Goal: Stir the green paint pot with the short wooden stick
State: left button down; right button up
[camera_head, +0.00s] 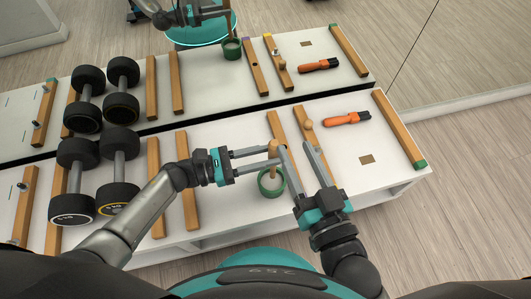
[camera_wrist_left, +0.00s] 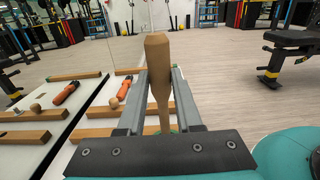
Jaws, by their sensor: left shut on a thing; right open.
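The green paint pot (camera_head: 271,188) stands near the front of the white bench, seen as a green ring from above. The short wooden stick (camera_head: 272,148) is upright above it, and its lower part reaches down toward the pot's opening. My left gripper (camera_head: 270,156) is shut on the stick. In the left wrist view the stick (camera_wrist_left: 158,80) stands between the two fingers; the pot is mostly hidden behind the gripper there. How deep the stick's tip sits is not clear. My right gripper (camera_head: 295,147) is open and empty, just right of the stick and pot.
Wooden rails (camera_head: 402,130) lie across the white bench (camera_head: 360,190). An orange-handled brush (camera_head: 347,118) lies at the right. A wooden ball (camera_head: 308,125) sits just beyond my right gripper. Dumbbells (camera_head: 119,170) stand at the left. A mirror behind repeats the bench.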

dwell(0.3)
notch_tip(320, 180, up, 4)
jog(key=p, duration=0.4)
